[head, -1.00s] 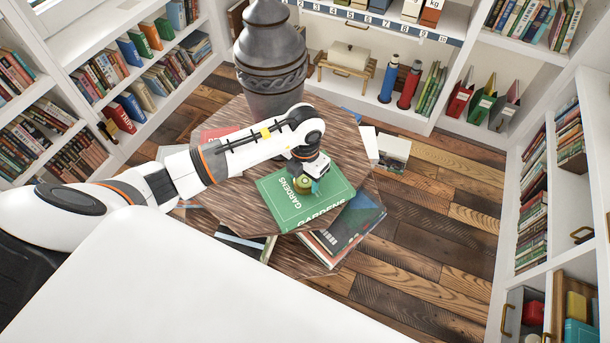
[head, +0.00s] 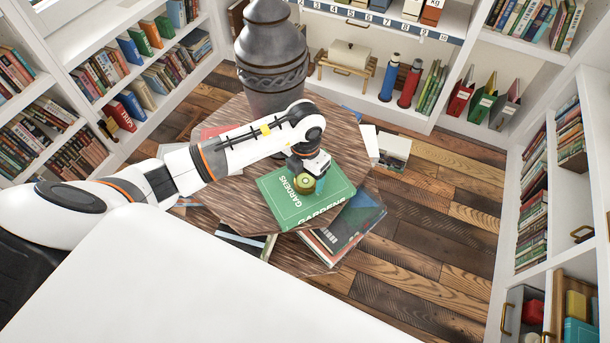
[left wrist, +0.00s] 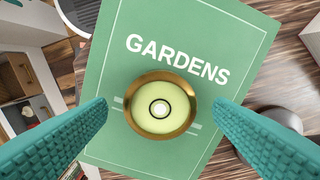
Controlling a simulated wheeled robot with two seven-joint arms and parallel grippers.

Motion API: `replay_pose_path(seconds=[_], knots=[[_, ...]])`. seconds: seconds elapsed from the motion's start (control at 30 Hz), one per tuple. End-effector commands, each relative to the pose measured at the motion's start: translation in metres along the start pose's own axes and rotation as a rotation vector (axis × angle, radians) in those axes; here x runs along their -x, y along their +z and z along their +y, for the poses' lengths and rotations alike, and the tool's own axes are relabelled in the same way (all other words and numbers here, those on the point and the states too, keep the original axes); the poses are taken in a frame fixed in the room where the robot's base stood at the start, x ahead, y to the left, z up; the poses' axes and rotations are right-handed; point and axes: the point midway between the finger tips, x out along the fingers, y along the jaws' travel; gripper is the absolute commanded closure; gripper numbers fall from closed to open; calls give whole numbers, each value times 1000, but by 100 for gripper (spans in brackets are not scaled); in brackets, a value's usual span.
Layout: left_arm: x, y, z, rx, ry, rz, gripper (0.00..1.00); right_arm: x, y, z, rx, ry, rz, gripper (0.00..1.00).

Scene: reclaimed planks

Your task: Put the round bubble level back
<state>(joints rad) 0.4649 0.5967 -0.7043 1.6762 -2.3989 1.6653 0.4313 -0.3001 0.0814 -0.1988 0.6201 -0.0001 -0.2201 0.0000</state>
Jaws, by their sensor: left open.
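The book (head: 333,197) lies on the round wooden table. My left gripper (left wrist: 160,125) is open, with one teal finger on each side of the level and a visible gap on both sides. It points down over the book in the head view (head: 312,178). My right gripper is not in view.
A large dark urn (head: 270,60) stands on the wooden table (head: 240,197) behind my left arm. Dark books (head: 350,225) and papers (head: 393,150) lie around and below the table's edge. Shelves surround the plank floor (head: 440,240), which is clear on the right.

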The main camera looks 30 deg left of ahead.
Motion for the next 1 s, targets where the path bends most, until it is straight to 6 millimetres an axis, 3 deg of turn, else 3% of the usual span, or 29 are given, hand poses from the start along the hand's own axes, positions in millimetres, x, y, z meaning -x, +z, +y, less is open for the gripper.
replay_pose_path(seconds=[0.3, 0.5, 0.7, 1.0], knots=[[66, -1, -1, -1, -3, 8, 24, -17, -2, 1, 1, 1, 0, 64], [98, -1, 0, 0, -2, 4, 24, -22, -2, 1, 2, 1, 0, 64], [109, 0, 0, 1, -2, 1, 24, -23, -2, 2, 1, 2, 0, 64], [110, 0, 0, 1, -2, 0, 24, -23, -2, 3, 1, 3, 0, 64]])
